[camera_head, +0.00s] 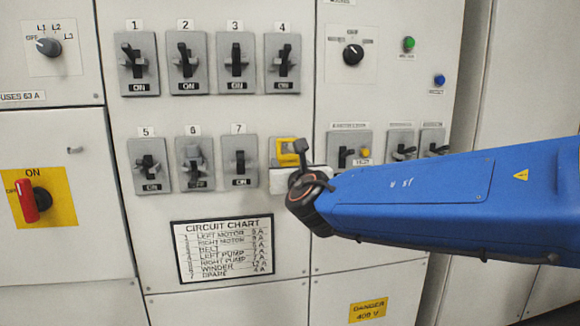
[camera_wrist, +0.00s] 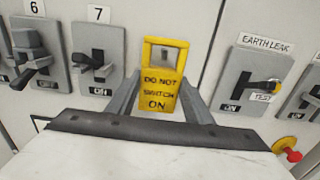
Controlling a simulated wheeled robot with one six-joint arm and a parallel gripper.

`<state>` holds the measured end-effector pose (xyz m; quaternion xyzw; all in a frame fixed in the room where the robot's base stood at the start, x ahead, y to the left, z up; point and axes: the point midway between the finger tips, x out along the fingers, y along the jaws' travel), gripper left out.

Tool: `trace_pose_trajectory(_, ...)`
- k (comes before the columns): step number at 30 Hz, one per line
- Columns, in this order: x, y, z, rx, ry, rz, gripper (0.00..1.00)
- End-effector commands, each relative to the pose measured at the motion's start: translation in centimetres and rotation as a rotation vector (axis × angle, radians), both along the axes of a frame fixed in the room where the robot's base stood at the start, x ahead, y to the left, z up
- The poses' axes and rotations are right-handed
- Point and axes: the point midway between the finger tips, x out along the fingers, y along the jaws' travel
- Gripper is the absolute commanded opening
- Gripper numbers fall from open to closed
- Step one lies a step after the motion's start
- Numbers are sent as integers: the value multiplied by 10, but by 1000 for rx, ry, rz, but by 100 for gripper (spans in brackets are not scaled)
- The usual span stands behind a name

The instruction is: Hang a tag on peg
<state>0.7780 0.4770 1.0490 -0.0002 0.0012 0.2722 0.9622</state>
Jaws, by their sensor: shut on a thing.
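A yellow tag (camera_wrist: 158,92) reading "DO NOT SWITCH ON" stands upright between the fingers of my gripper (camera_wrist: 160,104). It has a square window near its top; a small dark mark shows through it, and I cannot tell what that is. In the head view the tag (camera_head: 287,149) is partly hidden by my gripper (camera_head: 293,168), in front of the panel right of switch 7 (camera_head: 240,163). I cannot tell whether the tag touches the panel. A small peg (camera_head: 74,150) sticks out of the left panel, above and right of the red rotary switch (camera_head: 34,201).
Several lever switches stick out in two rows; switch 6 (camera_head: 194,163) reads OFF. The earth leak switch (camera_wrist: 252,83) stands right of the tag. A circuit chart (camera_head: 226,248) hangs below. My blue arm covers the lower right. The panel around the peg is mostly clear.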

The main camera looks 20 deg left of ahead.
Motion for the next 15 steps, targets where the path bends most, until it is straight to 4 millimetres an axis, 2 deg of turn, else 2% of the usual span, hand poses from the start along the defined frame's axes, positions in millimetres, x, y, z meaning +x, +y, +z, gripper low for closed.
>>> trace_pose_trajectory(15, 21, 12, -5, 0, 0, -1, 25)
